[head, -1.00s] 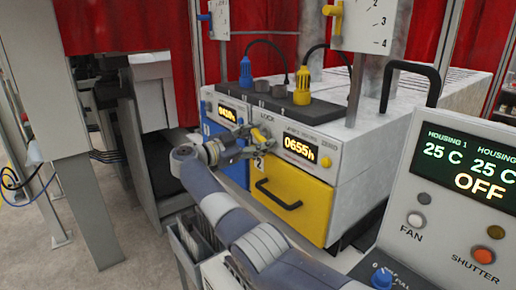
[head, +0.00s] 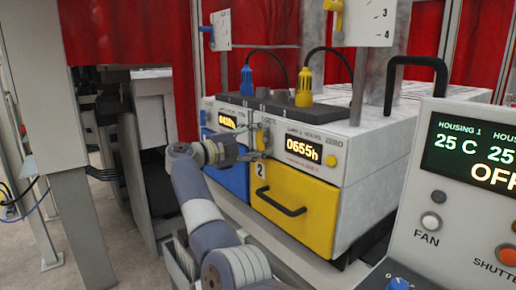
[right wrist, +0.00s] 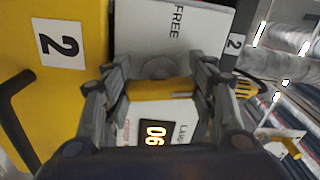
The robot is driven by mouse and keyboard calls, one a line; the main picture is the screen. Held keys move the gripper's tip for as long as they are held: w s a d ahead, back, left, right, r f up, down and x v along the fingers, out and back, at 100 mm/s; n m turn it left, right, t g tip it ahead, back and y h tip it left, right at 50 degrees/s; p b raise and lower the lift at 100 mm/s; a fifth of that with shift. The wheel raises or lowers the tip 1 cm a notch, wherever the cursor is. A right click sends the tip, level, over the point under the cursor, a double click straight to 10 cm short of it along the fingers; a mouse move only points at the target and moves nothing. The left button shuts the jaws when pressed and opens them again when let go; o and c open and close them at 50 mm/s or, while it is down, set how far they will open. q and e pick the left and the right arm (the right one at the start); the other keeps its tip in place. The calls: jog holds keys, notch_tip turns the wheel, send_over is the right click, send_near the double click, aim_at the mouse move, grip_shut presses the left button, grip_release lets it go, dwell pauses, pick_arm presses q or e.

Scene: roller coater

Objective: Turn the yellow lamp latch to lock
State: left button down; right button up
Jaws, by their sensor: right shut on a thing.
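The yellow lamp latch (right wrist: 160,90) is a short bar on a grey round pivot on the lamp unit's front. My right gripper (right wrist: 160,92) is shut on it, with a finger at each end of the bar in the right wrist view. In the head view my right gripper (head: 250,148) reaches the front panel from the left and covers most of the latch (head: 262,140). The word FREE shows on the panel beside the latch in the wrist view. The LOCK lettering sits above the latch in the head view. My left gripper is not in view.
The yellow drawer (head: 293,208) with a black handle is below the latch, beside a blue drawer (head: 228,172). A lit display (head: 303,150) reads 0655h. Blue (head: 247,80) and yellow (head: 304,86) plugs stand on top. A control panel (head: 465,190) is at right front.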

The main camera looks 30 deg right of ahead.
jog(key=shift+m+b, duration=0.45)
jog(key=shift+m, duration=0.65)
jog(key=o, duration=1.1)
jog(key=shift+c, duration=0.2)
jog(key=a, duration=1.2)
jog(key=shift+s, duration=0.45)
jog(key=shift+d, duration=0.1)
